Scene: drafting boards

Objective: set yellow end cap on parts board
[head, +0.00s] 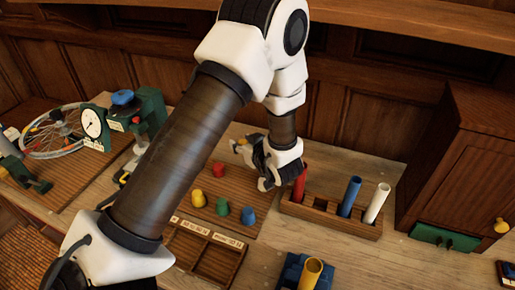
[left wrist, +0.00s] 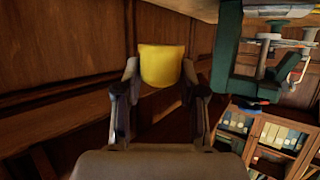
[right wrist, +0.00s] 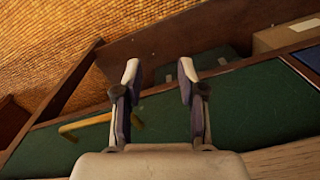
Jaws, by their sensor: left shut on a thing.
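My left gripper (left wrist: 160,85) is shut on a yellow cap-like piece (left wrist: 161,64), seen in the left wrist view. In the head view the gripper (head: 248,150) points left above the back of the bench, with a little yellow (head: 239,146) at its fingertips. Below it lies a brown board (head: 235,188), which bears a yellow cap (head: 197,198), a red cap (head: 219,170), a green cap (head: 222,207) and a blue cap (head: 248,216). My right gripper (right wrist: 160,72) is open and empty in the right wrist view.
A wooden rack (head: 325,216) holds red, blue and white tubes close to the right of my left gripper. A yellow tube (head: 310,272) stands in a blue fixture at the front. A green dial device (head: 95,125) and wheel (head: 53,128) are left. A cabinet (head: 455,170) stands right.

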